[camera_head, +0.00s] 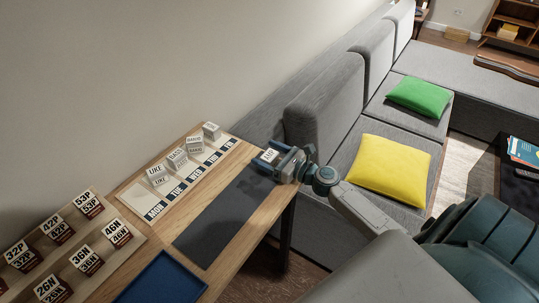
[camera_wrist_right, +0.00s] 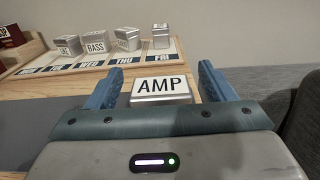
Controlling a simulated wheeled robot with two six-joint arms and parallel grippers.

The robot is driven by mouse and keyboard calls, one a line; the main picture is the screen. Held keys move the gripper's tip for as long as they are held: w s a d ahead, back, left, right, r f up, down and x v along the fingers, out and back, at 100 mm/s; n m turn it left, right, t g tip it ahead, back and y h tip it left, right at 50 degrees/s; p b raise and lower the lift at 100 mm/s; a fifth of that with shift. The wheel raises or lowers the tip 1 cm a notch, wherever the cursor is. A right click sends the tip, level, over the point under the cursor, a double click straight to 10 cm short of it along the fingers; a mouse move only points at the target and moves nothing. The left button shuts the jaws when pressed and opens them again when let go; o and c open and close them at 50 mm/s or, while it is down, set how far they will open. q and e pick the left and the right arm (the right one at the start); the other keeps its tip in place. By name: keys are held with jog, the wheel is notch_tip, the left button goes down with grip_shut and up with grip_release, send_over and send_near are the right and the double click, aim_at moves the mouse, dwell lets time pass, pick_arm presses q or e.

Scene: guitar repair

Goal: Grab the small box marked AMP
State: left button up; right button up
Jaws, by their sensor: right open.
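The small white box marked AMP (camera_wrist_right: 160,91) sits on the wooden table, its label facing my wrist camera. My right gripper (camera_wrist_right: 160,72) is open, with one blue finger on each side of the box. A gap shows between the box and each finger. In the head view the right gripper (camera_head: 270,157) is over the table's right end, around the AMP box (camera_head: 268,155), which is partly hidden by the fingers. My left gripper is not in view.
A board with day labels (camera_head: 188,180) holds several small boxes, among them UKE (camera_head: 157,175) and BASS (camera_head: 177,159). A dark mat (camera_head: 222,222) and a blue tray (camera_head: 162,282) lie nearer. Stepped holders with marked boxes (camera_head: 60,232) are at left. A grey sofa (camera_head: 330,105) stands beyond the table.

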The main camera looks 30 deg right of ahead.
jog(key=shift+x, duration=0.8)
jog(key=shift+f, duration=0.1)
jog(key=shift+c, duration=0.3)
jog(key=c, duration=1)
